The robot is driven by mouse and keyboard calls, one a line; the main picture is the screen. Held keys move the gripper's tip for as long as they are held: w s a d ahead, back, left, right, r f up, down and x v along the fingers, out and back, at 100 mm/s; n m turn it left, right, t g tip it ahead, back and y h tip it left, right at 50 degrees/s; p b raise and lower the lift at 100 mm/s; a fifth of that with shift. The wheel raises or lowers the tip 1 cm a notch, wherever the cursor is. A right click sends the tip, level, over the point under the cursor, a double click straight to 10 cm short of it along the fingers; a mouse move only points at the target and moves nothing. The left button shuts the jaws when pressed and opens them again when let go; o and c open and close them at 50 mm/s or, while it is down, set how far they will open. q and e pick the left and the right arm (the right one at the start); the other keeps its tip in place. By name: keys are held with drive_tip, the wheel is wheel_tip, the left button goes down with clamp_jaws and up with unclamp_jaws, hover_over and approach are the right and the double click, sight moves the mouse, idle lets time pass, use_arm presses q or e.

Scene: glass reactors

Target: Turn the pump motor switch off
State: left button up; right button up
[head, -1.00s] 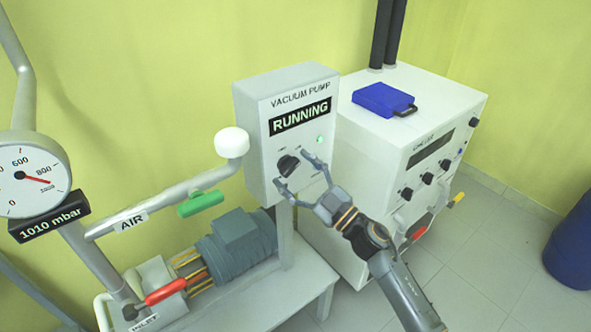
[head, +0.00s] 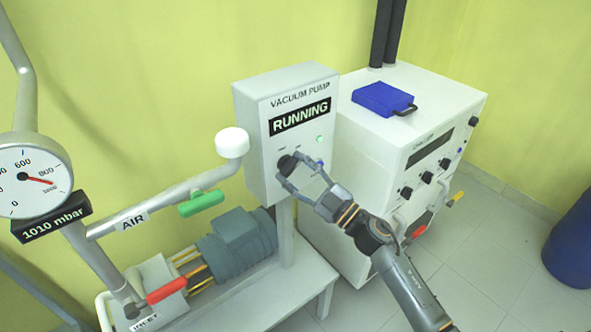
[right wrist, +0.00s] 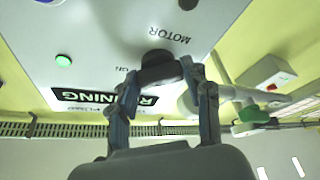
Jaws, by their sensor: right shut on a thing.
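The pump motor switch (head: 285,163) is a black rotary knob on the front of the grey vacuum pump box (head: 256,135). The box's display (head: 300,116) reads RUNNING, and a green lamp (head: 319,139) is lit. My right gripper (head: 289,172) is at the knob with its fingers closed around it. In the right wrist view the two fingers (right wrist: 160,85) sit on either side of the dark knob (right wrist: 160,68), below the word MOTOR. The fingers partly hide the knob and its labels. My left gripper is not in view.
A green-handled air valve (head: 201,204) and a red inlet handle (head: 166,291) are left of the box. A gauge (head: 30,178) reads 1010 mbar. A white cabinet (head: 360,150) with a blue case (head: 383,99) stands close on the right. A blue drum (head: 572,240) is farther right.

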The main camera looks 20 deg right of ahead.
drive_tip(key=n+g+p, duration=0.1)
drive_tip(key=n, duration=0.1)
drive_tip(key=n+g+y, duration=0.1)
drive_tip(key=n, duration=0.1)
drive_tip(key=shift+d+r+n+p, duration=0.1)
drive_tip(key=shift+r+n+p, duration=0.1)
drive_tip(key=shift+n+p, duration=0.15)
drive_tip(key=n+g+p, duration=0.1)
drive_tip(key=n+p, duration=0.1)
drive_tip(key=n, duration=0.1)
drive_tip(key=shift+r+n, duration=0.1)
drive_tip(key=shift+n, duration=0.25)
drive_tip(key=shift+n+g+h+p, duration=0.4)
drive_tip(key=shift+n+g+p, duration=0.5)
drive_tip(key=shift+n+p, duration=0.7)
drive_tip(key=shift+n, duration=0.4)
drive_tip(key=o, duration=1.2)
drive_tip(key=shift+c, duration=0.2)
drive_tip(key=v, duration=1.2)
